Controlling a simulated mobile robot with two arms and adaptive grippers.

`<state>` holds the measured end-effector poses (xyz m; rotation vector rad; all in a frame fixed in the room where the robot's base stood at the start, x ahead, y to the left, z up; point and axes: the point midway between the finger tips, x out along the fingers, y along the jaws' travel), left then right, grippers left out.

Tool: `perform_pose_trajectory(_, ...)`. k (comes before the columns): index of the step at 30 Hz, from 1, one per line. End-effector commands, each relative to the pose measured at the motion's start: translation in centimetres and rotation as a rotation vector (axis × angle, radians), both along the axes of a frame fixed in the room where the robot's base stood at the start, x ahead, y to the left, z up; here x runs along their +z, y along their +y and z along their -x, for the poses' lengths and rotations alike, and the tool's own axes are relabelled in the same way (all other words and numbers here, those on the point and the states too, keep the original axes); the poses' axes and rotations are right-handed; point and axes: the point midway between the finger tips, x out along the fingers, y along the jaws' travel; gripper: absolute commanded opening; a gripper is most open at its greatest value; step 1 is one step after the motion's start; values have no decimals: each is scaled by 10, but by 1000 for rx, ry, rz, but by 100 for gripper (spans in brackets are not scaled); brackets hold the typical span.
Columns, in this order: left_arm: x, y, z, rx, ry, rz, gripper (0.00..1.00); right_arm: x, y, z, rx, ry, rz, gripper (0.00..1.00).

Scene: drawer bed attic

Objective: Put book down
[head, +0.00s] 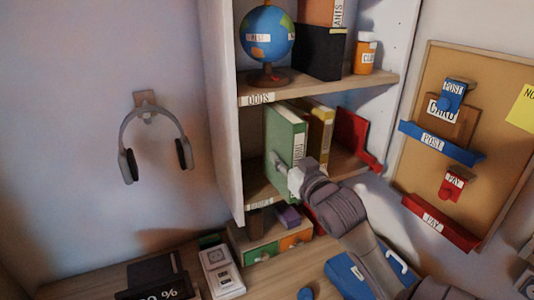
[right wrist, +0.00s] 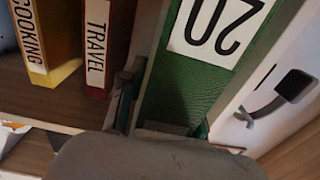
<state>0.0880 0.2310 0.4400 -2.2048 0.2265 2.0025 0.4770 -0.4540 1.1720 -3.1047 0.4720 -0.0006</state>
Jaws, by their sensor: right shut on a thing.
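A green book (head: 280,133) stands upright on the lower shelf (head: 262,196) of the white bookcase, at its left end. My right gripper (head: 290,178) is shut on its lower part. My left gripper is not in view.
A yellow book (head: 321,128) marked COOKING in the right wrist view (right wrist: 45,45) and a red TRAVEL book (right wrist: 95,45) stand beside the green book. The bookcase's left side wall (head: 224,110) is close. Headphones (head: 150,140) hang on the wall.

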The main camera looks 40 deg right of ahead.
Motion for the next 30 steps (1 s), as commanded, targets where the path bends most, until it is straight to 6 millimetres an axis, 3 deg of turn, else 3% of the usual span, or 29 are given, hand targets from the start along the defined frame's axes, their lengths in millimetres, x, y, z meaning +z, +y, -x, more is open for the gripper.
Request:
perform_pose_trajectory(6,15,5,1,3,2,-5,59,6,-16,-52,-1,-6,2,0)
perform_pose_trajectory(12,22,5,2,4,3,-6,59,4,-27,-87,-1,-4,2,0)
perform_pose_trajectory(17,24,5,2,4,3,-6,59,0,-30,-96,0,-3,3,0)
perform_pose_trajectory(24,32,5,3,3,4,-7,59,-29,-29,-96,1,-2,1,0)
perform_pose_trajectory(30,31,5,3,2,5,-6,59,-33,-29,-96,1,-4,3,0)
